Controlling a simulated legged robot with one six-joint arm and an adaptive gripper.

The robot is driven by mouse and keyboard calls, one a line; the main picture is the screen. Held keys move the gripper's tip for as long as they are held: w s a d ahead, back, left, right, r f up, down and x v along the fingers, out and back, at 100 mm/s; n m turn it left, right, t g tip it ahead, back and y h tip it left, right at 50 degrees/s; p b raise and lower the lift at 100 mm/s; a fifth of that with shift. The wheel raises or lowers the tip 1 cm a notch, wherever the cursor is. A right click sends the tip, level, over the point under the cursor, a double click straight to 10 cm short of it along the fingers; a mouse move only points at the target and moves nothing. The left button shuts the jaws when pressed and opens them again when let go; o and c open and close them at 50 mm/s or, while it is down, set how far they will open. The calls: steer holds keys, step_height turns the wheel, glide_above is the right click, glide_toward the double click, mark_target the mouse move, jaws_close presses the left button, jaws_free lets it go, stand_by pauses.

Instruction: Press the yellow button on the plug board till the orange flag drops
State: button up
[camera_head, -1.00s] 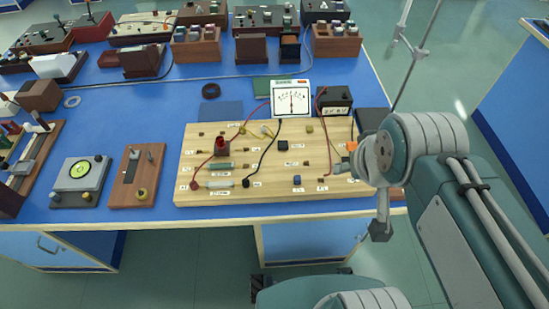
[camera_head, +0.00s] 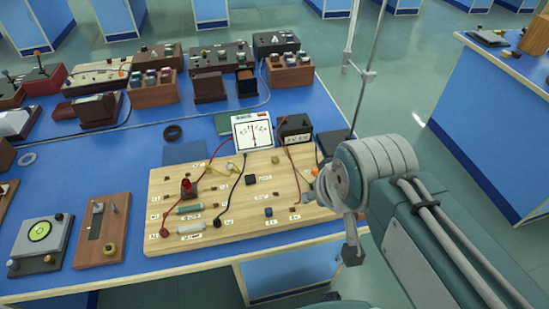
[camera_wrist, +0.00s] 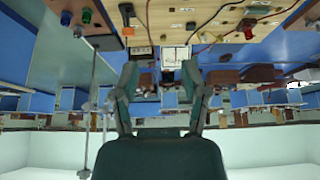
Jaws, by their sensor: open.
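The wooden plug board (camera_head: 228,223) lies on the blue bench in the head view, left of my arm. A small yellow piece, probably the yellow button (camera_head: 275,160), stands near the board's far edge. A small orange piece, probably the flag (camera_head: 315,171), shows at the board's right side beside my arm; in the wrist view it appears as an orange spot (camera_wrist: 127,31). The wrist view is upside down, with the board (camera_wrist: 220,14) along its top. My arm hides the board's right end in the head view.
A white meter (camera_head: 252,131) and a black box (camera_head: 296,129) stand behind the board. Red and black wires cross it. A tall metal rod (camera_head: 364,75) rises behind my arm. A round-dial device (camera_head: 40,232) and a brown wooden block (camera_head: 101,230) lie to the left.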

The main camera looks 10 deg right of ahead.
jaws_close()
stand_by(1.0)
